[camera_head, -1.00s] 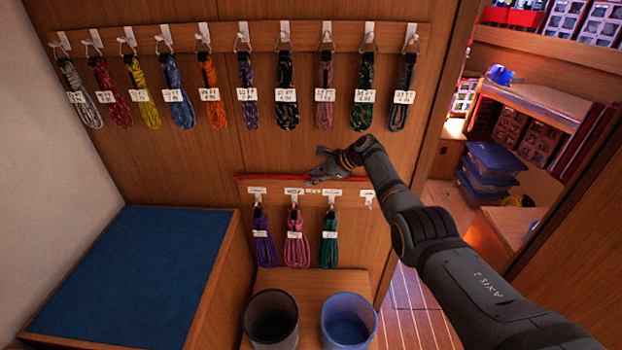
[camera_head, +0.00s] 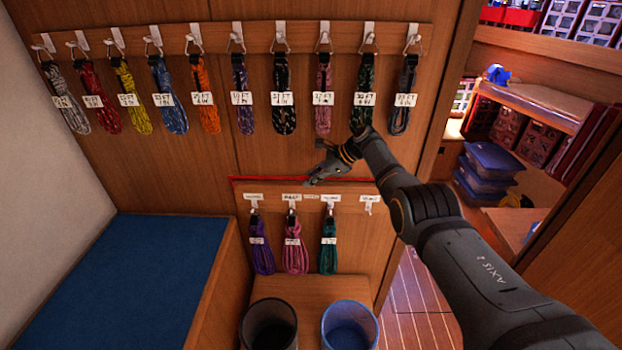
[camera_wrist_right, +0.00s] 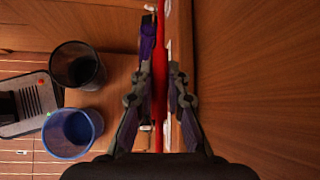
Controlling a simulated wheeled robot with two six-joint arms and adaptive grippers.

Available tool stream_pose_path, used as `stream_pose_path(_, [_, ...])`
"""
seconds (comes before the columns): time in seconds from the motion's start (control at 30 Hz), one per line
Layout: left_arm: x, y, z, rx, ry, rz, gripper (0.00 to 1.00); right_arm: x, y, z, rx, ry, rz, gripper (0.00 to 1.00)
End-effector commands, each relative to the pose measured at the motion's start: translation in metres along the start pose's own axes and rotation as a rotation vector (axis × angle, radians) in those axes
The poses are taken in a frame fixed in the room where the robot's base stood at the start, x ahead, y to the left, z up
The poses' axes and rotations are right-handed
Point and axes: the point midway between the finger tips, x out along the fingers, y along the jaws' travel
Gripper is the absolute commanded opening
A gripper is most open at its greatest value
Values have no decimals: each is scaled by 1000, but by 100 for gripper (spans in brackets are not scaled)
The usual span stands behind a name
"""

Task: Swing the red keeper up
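The red keeper (camera_head: 262,179) is a thin red bar along the top of the lower hook rail (camera_head: 268,188). My right gripper (camera_head: 313,178) is at the middle of that bar, seen from the side in the head view. In the right wrist view the keeper (camera_wrist_right: 159,85) runs lengthwise between the two fingers of my right gripper (camera_wrist_right: 160,72). The fingers stand apart with a gap on each side, so it is open around the bar. The gripper hides part of the keeper in the head view. My left gripper is not in view.
Purple (camera_head: 261,245), pink (camera_head: 295,245) and teal (camera_head: 328,245) coils hang from the lower rail; its right hook (camera_head: 369,203) is empty. Several coils hang from the upper rail (camera_head: 260,38). A black bin (camera_head: 268,330) and blue bin (camera_head: 350,328) stand below.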

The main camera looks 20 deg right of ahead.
Motion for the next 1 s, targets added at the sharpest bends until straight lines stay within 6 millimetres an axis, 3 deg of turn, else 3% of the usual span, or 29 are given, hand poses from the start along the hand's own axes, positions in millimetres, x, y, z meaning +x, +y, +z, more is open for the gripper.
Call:
stream_pose_path(0.03, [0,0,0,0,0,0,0,1,1,-1,1,1,3,20])
stream_pose_path(0.17, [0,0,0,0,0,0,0,1,1,-1,1,1,2,37])
stream_pose_path(0.57, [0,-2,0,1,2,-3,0,-4,-1,-1,0,-1,-2,37])
stream_pose_path(0.8, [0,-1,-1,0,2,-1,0,-31,1,-2,-3,3,-1,37])
stream_pose_path(1.0, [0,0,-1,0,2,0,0,-86,-1,-2,0,2,-2,37])
